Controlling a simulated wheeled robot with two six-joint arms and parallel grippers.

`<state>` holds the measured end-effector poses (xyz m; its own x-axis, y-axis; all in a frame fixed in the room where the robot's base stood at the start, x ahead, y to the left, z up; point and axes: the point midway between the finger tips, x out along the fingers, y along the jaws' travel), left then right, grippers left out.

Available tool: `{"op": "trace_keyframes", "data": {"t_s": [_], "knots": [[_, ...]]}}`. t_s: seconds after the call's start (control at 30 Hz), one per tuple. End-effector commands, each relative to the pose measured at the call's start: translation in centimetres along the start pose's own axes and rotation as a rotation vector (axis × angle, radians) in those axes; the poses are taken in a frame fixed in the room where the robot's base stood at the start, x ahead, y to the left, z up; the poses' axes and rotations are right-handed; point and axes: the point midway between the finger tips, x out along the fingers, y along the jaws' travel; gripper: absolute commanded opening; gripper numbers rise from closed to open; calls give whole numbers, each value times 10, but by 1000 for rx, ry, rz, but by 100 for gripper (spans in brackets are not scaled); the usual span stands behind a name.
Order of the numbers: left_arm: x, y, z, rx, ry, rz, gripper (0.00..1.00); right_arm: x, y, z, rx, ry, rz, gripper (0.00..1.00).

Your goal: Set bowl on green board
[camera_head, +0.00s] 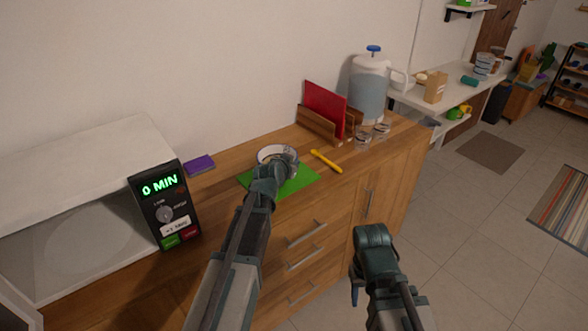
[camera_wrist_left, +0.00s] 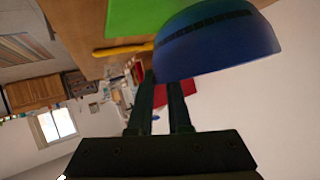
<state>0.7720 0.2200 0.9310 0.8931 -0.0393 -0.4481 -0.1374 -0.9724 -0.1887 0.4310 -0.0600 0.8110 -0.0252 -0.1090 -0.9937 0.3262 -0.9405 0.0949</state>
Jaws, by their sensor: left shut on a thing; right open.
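The bowl (camera_head: 264,153) is at my left gripper (camera_head: 285,166), over the green board (camera_head: 302,184) on the wooden counter. In the left wrist view the bowl (camera_wrist_left: 215,45) looks blue with a dark band, and the green board (camera_wrist_left: 135,18) lies behind it. My left gripper (camera_wrist_left: 160,85) is shut on the bowl's edge. My wrist hides part of the bowl in the head view, and I cannot tell whether its base touches the board. My right gripper (camera_head: 357,285) is open and empty, away from the counter, in front of the drawers.
A yellow-handled utensil (camera_head: 326,161) lies right of the board. A microwave (camera_head: 100,205) stands at left, with a purple sponge (camera_head: 200,165) behind it. A wooden rack with a red board (camera_head: 325,108), glasses (camera_head: 363,141) and a water dispenser (camera_head: 368,88) stand at the back right.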

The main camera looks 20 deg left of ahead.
Motion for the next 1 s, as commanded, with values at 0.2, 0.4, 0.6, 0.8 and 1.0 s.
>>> {"op": "trace_keyframes", "data": {"t_s": [0.2,0.4,0.6,0.8,1.0], "knots": [[6,-3,-2,0,1,0,0,1,0,0,0,0,0,50],[13,-2,13,1,1,-1,0,17,-2,-1,0,0,0,50],[21,-3,33,1,1,-1,0,38,-4,-2,-1,0,0,50],[20,-4,31,1,1,0,0,35,-3,-2,-1,0,0,50],[22,-3,34,1,1,0,0,39,-4,-2,-1,0,0,50]]}}
